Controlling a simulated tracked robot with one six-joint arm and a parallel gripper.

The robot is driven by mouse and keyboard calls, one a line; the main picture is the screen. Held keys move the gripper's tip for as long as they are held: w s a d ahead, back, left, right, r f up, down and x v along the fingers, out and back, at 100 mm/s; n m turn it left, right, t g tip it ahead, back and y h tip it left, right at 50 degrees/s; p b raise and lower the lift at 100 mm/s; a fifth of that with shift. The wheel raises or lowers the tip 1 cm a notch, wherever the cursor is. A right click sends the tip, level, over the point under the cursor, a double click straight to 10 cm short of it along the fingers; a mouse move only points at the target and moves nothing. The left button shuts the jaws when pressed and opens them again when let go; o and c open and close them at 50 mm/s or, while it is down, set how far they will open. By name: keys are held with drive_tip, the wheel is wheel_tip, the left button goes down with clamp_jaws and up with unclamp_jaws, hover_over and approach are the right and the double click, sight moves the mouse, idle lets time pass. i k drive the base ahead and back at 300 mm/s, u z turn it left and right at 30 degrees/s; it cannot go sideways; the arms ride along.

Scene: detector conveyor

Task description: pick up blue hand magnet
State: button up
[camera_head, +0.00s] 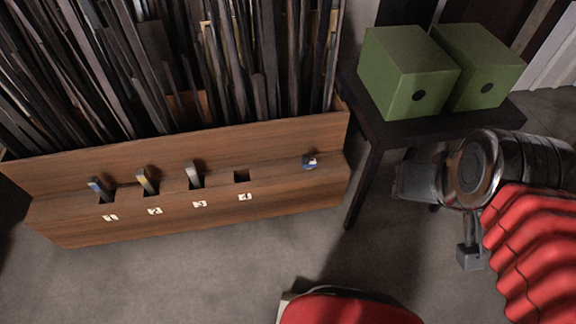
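A small blue piece with a pale face (310,162) sits on the right end of the wooden ledge; it may be the blue hand magnet, but it is too small to be sure. A handle with a blue tip (97,188) stands tilted in the slot marked 1. A yellowish handle (146,183) is in slot 2 and a grey one (194,176) in slot 3. The slot above label 4 (241,177) is empty. My gripper (415,183) appears as dark metal at the right, well apart from the ledge; its fingers are unclear.
The wooden ledge (200,215) fronts a tall bin of dark upright panels (180,70). A dark table (400,132) with two green boxes (405,70) stands behind my arm. Grey floor (190,280) is clear in front. A red rounded part shows at the bottom.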

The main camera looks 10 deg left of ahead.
sight(307, 163)
drive_tip(key=u, duration=1.15)
drive_tip(key=i, duration=1)
